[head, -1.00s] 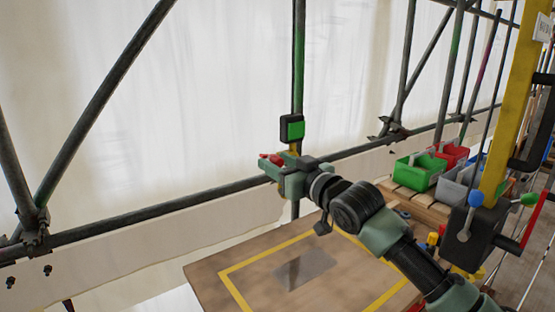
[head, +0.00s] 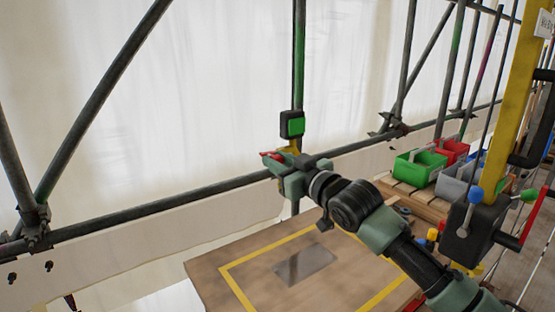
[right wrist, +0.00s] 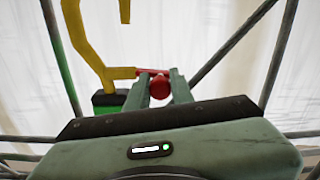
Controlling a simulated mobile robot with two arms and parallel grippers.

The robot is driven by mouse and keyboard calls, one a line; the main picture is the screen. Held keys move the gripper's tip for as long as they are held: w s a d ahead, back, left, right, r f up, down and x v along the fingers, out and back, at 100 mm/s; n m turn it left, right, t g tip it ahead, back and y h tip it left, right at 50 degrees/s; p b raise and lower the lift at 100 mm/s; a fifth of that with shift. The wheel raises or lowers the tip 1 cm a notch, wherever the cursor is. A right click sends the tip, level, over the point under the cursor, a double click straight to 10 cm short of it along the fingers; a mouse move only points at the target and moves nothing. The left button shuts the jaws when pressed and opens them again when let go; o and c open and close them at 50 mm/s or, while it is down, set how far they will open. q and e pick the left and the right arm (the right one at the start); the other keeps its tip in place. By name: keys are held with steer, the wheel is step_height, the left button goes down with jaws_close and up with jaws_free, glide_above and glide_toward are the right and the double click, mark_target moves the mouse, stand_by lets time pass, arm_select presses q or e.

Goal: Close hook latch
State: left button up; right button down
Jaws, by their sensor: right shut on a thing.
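The latch shows in the right wrist view as a bent yellow hook (right wrist: 88,42) with a red knob (right wrist: 160,87) on a short red bar at its side. A second yellow piece (right wrist: 124,10) hangs at the top edge, apart from the hook. My right gripper (right wrist: 160,78) is shut on the red knob, with one finger on each side. In the head view, this gripper (head: 279,166) is at the upright pole, just below a black block with a green face (head: 293,125). There it hides most of the latch. My left gripper is not in view.
A wooden board with a yellow border (head: 232,285) lies below my right arm. A green bin (head: 418,168) and other bins stand at the right. A yellow post (head: 508,110) with levers stands at far right. Scaffold tubes (head: 110,75) cross in front of pale sheeting.

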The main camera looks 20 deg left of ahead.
steer(key=n, duration=0.1)
steer(key=f+n, duration=0.1)
steer(key=shift+n, duration=0.4)
steer(key=shift+w+d+f+n+p, duration=0.45)
steer(key=shift+w+f+n+p, duration=0.15)
steer(key=shift+n, duration=2.15)
steer(key=shift+w+d+f+n+p, duration=0.45)
steer(key=shift+w+f+n, duration=0.1)
steer(key=shift+n, duration=2.25)
steer(key=shift+w+d+f+n+p, duration=0.4)
steer(key=shift+w+f+n+p, duration=0.15)
steer(key=shift+n, duration=2.2)
steer(key=c, duration=1.2)
jaws_free()
